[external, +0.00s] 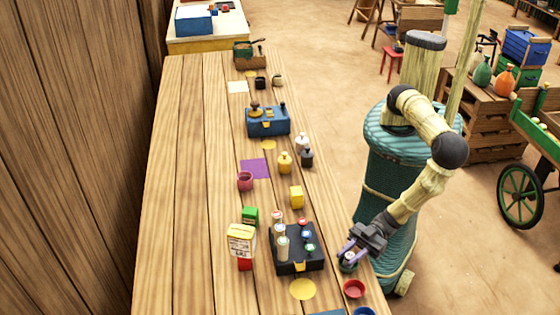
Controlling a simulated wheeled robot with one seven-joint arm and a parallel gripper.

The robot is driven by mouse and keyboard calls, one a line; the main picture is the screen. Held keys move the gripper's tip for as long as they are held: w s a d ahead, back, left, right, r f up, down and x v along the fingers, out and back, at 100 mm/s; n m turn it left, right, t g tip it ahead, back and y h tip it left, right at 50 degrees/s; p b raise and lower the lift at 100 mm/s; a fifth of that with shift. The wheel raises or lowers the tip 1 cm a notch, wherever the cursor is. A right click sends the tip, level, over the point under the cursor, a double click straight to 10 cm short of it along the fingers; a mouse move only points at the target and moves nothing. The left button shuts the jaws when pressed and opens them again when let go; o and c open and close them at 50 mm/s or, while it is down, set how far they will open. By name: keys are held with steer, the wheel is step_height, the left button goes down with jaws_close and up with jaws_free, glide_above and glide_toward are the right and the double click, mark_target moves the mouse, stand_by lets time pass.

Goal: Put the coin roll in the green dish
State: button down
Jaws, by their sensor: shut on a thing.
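My gripper (352,251) is at the right edge of the wooden table, pointing down over the green dish (347,268). It is shut on a small pale roll, the coin roll (349,257), mostly hidden between the fingers. The roll is over or inside the dish; I cannot tell whether it touches the bottom. The fingers and roll cover much of the dish, so only part of its green rim shows.
A black tray (299,268) with several capped rolls stands left of my gripper. A red dish (354,289) and a blue dish (363,312) lie nearer the camera. The table's left side is clear.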

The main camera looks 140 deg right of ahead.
steer(key=shift+f, duration=0.1)
steer(key=c, duration=1.1)
jaws_free()
steer(key=shift+c, duration=0.2)
steer(key=shift+s, duration=0.1)
steer(key=b+v, duration=0.3)
steer(key=v, duration=0.8)
steer(key=shift+s, duration=0.4)
steer(key=shift+a, duration=0.15)
